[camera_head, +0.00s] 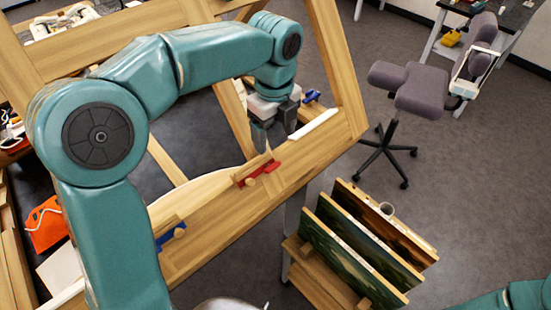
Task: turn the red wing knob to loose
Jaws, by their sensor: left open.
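The red wing knob (261,173) sits on the lower rail of a large wooden frame (215,225), near the middle of the view. A small wooden piece shows at the knob. My left arm arches in from the left, and its left gripper (273,136) hangs just above and slightly right of the red knob. The left gripper's dark fingers are apart with nothing visible between them, and they appear clear of the knob. My right arm shows only as a teal piece at the lower right corner; its gripper is out of view.
A blue knob (171,236) is on the rail at lower left; another blue knob (312,96) is at upper right. A wooden rack holds several painted panels (360,240) at lower right. A grey chair (410,88) stands beyond. An orange bag (46,223) lies at left.

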